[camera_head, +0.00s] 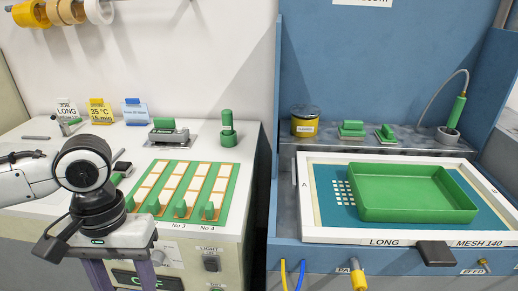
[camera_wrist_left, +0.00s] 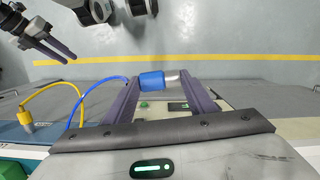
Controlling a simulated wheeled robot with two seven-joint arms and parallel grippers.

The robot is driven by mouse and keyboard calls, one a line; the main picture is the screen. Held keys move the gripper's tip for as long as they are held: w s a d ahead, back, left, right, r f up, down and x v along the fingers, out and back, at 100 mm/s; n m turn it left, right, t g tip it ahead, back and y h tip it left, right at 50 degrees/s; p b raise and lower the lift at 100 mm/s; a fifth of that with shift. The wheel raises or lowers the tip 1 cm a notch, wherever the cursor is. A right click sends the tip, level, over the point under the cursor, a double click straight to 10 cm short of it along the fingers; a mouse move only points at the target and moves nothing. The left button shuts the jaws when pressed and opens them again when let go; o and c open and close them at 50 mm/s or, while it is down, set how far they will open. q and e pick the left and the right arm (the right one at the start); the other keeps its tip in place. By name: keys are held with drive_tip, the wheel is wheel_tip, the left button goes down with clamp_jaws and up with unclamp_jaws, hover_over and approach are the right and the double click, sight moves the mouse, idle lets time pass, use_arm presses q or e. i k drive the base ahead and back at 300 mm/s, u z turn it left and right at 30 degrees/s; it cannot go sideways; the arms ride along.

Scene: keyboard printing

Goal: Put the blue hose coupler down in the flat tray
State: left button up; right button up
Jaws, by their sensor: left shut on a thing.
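My left gripper (camera_head: 120,276) points down in front of the white bench in the head view. In the left wrist view, the left gripper (camera_wrist_left: 158,77) is shut on the blue hose coupler (camera_wrist_left: 152,81), a short blue cylinder with a pale metal end lying across between the fingers. The coupler does not show in the head view. The flat tray (camera_head: 415,207) is green and rectangular, seen empty at the right, well away from the left gripper. My right gripper (camera_wrist_left: 68,58) shows small at the top left of the left wrist view; its finger gap is unclear.
The tray lies on a white-framed screen (camera_head: 330,235) in a blue cabinet. A dark handle (camera_head: 435,253) juts from its front edge. Blue and yellow hoses (camera_head: 302,272) hang below. A green and orange fixture (camera_head: 190,190) lies on the white bench. A gap separates bench and cabinet.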

sight(397, 206)
drive_tip(key=z, duration=1.35)
drive_tip(key=i, duration=1)
